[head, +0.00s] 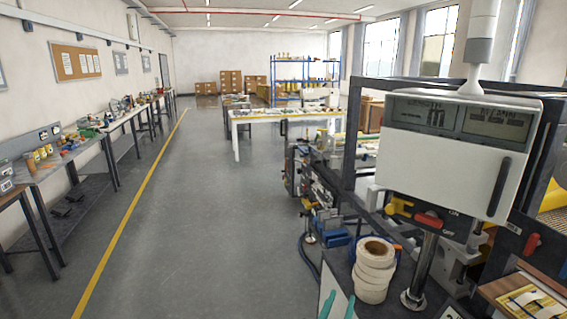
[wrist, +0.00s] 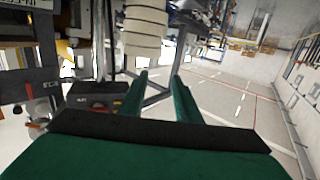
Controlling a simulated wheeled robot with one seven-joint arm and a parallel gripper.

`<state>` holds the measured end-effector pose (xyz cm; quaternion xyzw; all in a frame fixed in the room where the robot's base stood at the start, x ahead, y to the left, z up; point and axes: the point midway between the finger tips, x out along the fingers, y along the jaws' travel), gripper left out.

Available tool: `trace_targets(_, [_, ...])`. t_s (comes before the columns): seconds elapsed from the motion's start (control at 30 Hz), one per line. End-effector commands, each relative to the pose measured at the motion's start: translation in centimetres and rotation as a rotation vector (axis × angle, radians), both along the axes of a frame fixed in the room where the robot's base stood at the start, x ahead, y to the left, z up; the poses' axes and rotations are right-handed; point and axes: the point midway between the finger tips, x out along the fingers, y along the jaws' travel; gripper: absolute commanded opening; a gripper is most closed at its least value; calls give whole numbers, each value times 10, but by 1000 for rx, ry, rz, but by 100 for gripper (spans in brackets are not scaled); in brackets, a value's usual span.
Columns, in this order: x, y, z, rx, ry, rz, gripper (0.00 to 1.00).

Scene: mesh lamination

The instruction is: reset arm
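The rest of my arm is out of that view. In the wrist view the two green fingers of my gripper (wrist: 159,78) are apart with nothing held between them. A stack of cream tape rolls (head: 374,272) stands just to the right of the fingers in the head view. The rolls also show beyond the fingertips in the wrist view (wrist: 145,32), where the picture appears upside down.
A machine with a white control box (head: 452,150) and dark frame fills the right side. Benches with tools (head: 60,160) line the left wall. A white table (head: 285,115) stands farther back, with a blue shelf (head: 290,72) behind. The grey floor (head: 215,220) is clear.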

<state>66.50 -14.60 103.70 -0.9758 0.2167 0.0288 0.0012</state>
Motion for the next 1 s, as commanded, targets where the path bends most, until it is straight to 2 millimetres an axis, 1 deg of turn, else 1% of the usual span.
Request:
trace_targets(0.03, [-11, 9, -22, -3, 18, 24, 30])
trace_targets(0.17, [-37, 29, -61, -16, 45, 85, 30])
trace_targets(0.2, [-46, 35, -72, -19, 52, 102, 30])
trace_targets(0.37, [-86, 58, -113, -25, 78, 169, 30])
trace_targets(0.5, [-125, 78, -142, -26, 97, 224, 30])
trace_targets(0.57, [-143, 85, -152, -25, 105, 245, 30])
trace_targets(0.7, [-186, 101, -173, -18, 120, 292, 30])
trace_targets(0.77, [-205, 107, -179, -17, 126, 309, 30])
trace_targets(0.9, [-249, 120, -190, -6, 139, 348, 30])
trace_targets(0.97, [-268, 125, -193, -1, 143, 363, 30])
trace_targets(1.0, [-281, 128, -194, 2, 146, 371, 30])
